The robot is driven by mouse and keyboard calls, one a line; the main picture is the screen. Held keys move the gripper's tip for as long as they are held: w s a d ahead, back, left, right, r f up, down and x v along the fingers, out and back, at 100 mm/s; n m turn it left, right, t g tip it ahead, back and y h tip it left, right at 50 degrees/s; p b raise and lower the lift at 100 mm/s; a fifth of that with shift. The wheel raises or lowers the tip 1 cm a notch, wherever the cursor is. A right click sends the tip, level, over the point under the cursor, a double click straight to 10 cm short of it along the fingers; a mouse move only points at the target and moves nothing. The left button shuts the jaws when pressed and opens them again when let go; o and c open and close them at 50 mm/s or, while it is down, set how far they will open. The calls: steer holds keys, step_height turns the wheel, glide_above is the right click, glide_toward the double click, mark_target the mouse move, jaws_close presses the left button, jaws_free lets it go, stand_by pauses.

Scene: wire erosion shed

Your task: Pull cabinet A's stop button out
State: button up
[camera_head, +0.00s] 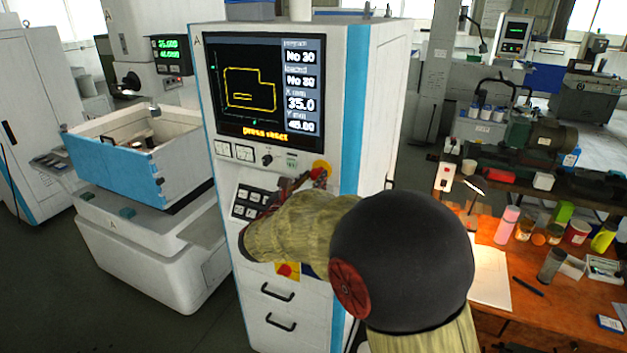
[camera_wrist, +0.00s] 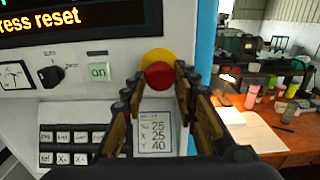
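Cabinet A (camera_head: 350,110) is a white and blue cabinet with a letter A at its upper left corner. Its stop button is a red mushroom head (camera_wrist: 160,75) on a yellow round base (camera_wrist: 157,56), right of the green "on" button. In the head view the stop button (camera_head: 319,172) shows just above my arm. My gripper (camera_wrist: 157,80) is open, with one finger on each side of the red head. The left finger stands a little apart from it. The right fingertip is very close, and I cannot tell whether it touches.
The screen (camera_head: 265,90) above reads "press reset". A keypad (camera_wrist: 72,148) and a paper label (camera_wrist: 157,132) lie below the button. A red knob on yellow (camera_head: 286,270) sits lower on the cabinet. An orange bench (camera_head: 540,290) with bottles stands to the right.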

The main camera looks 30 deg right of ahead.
steer(key=o, duration=0.5)
steer(key=shift+a, duration=0.1)
steer(key=shift+c, duration=0.2)
steer(key=shift+s+a, duration=0.1)
steer(key=v, duration=1.1)
steer(key=shift+s+a, duration=0.3)
